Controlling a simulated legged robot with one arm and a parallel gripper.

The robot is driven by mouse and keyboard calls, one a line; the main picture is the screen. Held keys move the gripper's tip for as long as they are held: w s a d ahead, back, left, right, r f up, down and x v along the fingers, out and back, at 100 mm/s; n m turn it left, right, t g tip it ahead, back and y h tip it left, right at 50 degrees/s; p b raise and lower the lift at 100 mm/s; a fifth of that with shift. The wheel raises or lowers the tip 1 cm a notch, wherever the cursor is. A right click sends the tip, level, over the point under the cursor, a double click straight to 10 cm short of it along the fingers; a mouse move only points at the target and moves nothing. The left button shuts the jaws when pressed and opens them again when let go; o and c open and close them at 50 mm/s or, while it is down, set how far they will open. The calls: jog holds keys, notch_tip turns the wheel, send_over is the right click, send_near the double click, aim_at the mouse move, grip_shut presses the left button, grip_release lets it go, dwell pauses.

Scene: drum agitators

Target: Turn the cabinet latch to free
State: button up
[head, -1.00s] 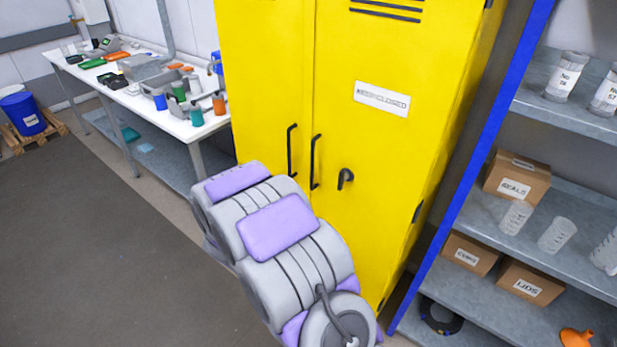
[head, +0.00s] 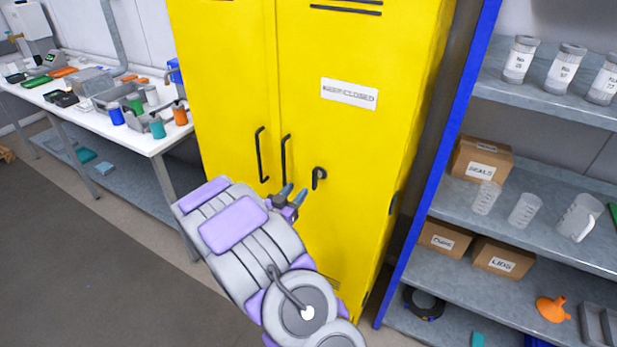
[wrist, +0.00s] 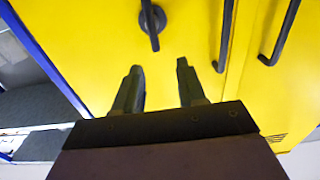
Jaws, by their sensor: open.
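The yellow cabinet (head: 340,140) stands shut in front of me, with a sign on its right door. The black latch (head: 318,177) is on the right door, right of the two bar handles. In the wrist view the latch (wrist: 152,22) is at the top, its lever pointing along the door toward my gripper. My gripper (head: 293,197) is open and empty, just left of and below the latch in the head view. In the wrist view its two fingers (wrist: 158,85) are apart, and the latch lies beyond the fingertips, not between them.
Two black bar handles (head: 284,160) are close to my gripper. A blue-framed metal shelf (head: 560,180) with boxes and beakers stands at the right. A white workbench (head: 150,143) with small containers is at the left.

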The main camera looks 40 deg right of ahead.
aim_at(313, 175)
jog(key=shift+g, duration=0.3)
jog(key=x, duration=0.3)
jog(key=s+x, duration=0.1)
jog(key=x, duration=0.1)
jog(key=b+x, duration=0.1)
jog(key=x, duration=0.2)
jog(key=shift+d+f, duration=0.4)
jog(key=shift+d, duration=0.15)
jog(key=x, duration=0.3)
jog(key=shift+w+d+r+b, duration=0.2)
jog(key=shift+w+d+b, duration=0.05)
jog(key=shift+d+b, duration=0.1)
jog(key=shift+w+a, duration=0.1)
jog(key=shift+a, duration=0.2)
jog(key=shift+c, duration=0.2)
jog(key=shift+a+r, duration=0.15)
jog(key=shift+a, duration=0.35)
jog(key=c, duration=0.3)
jog(key=shift+d, duration=0.15)
grip_shut()
